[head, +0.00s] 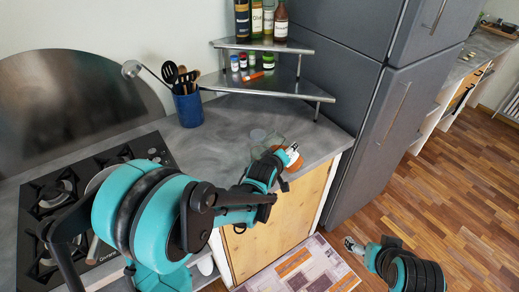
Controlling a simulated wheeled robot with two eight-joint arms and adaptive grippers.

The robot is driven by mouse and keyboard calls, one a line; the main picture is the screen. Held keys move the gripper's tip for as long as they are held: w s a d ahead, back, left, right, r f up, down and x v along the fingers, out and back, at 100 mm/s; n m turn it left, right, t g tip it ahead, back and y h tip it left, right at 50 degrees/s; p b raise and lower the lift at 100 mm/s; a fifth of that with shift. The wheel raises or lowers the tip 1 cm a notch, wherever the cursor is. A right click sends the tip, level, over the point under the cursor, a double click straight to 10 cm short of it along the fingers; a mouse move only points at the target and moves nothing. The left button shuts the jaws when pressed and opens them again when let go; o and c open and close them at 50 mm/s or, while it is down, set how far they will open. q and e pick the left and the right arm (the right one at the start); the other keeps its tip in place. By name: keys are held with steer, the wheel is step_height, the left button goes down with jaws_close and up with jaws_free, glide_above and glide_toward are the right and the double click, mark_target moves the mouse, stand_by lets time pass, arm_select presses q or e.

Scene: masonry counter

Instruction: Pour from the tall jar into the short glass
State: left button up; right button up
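Clear glassware stands on the grey counter beside my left gripper. One round clear piece (258,135) is at the back, and another clear shape (272,145) is just in front of it. I cannot tell which is the tall jar and which the short glass. My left gripper (290,152) is over the counter's front right corner, next to an orange-brown item (294,162) that it partly hides. Whether its fingers hold anything is too small to tell. My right gripper (350,244) is low at the right, away from the counter, above the rug and floor; its opening is unclear.
A blue utensil pot (188,108) stands at the back. A two-tier metal corner shelf (262,84) holds bottles and small jars. A gas hob (60,190) is at left, a grey fridge (355,90) at right. Counter between hob and glassware is clear.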

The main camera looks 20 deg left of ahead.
arm_select(q)
steer(key=shift+d, duration=0.1)
stand_by(0.5)
steer(key=shift+d+n+h, duration=0.1)
steer(key=shift+n+h, duration=0.2)
steer(key=shift+s+r, duration=0.1)
steer(key=shift+r, duration=0.05)
steer(key=shift+p, duration=0.3)
steer(key=shift+r, duration=0.2)
